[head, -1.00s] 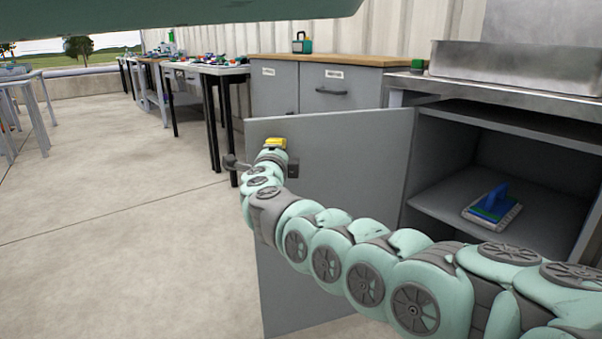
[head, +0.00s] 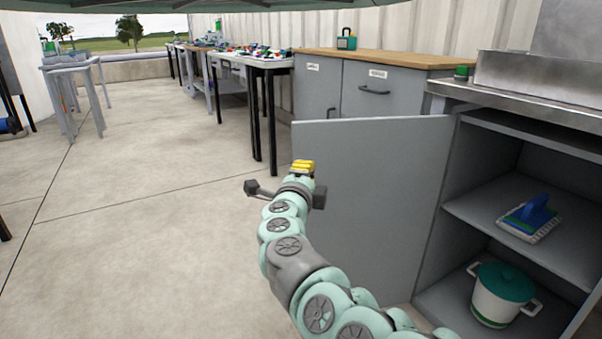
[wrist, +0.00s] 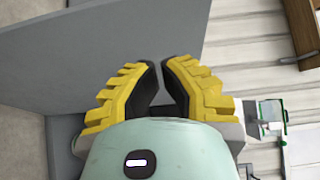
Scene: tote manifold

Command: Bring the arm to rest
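My arm reaches up from the bottom of the head view toward the grey cabinet door. My gripper (head: 302,166), with yellow fingers, is at its end, in front of the door's left edge. In the wrist view the gripper (wrist: 160,64) has its two fingertips almost together, with only a narrow gap seen between the dark pads, and nothing held. The grey cabinet door (head: 385,190) stands open. A dark bar (head: 262,190) shows on both sides of my wrist; I cannot tell whether it belongs to the door or to me.
The open cabinet holds a blue-handled tool (head: 530,215) on its shelf (head: 470,206) and a white pot with a green lid (head: 503,295) below. A bench (head: 390,58) and a cluttered table (head: 262,62) stand behind. The floor (head: 150,200) at left is clear.

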